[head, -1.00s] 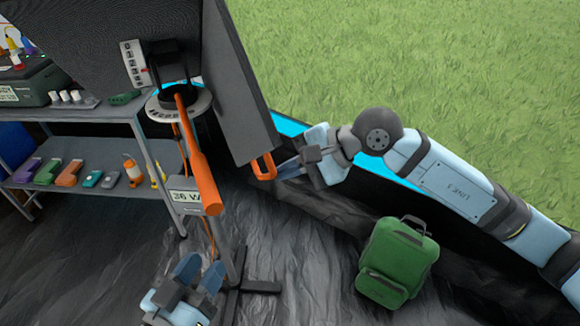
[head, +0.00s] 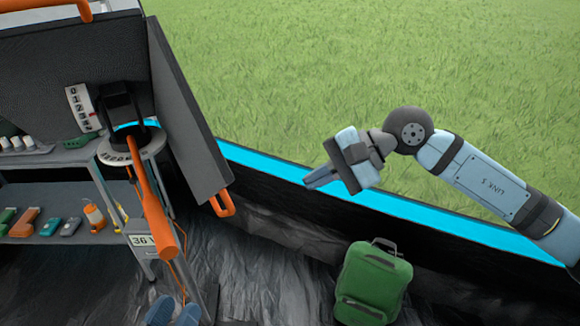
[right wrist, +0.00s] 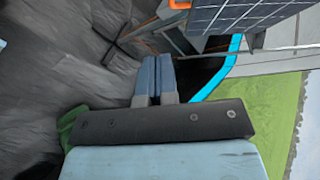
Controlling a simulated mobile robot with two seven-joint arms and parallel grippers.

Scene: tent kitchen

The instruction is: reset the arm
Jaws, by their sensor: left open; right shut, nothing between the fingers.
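My right gripper (head: 308,182) is in the middle of the head view, at the end of my arm coming in from the right. It is shut and empty, away from the orange handle (head: 222,205) of the grey panel. Its two blue fingers (right wrist: 156,78) lie together in the right wrist view.
A grey panel (head: 185,115) hangs left of my right gripper. A metal shelf (head: 60,238) with several small tools stands at the left, with an orange-handled device (head: 150,205). A green backpack (head: 372,285) sits on the dark floor. A low black wall with a blue edge (head: 400,207) borders the grass.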

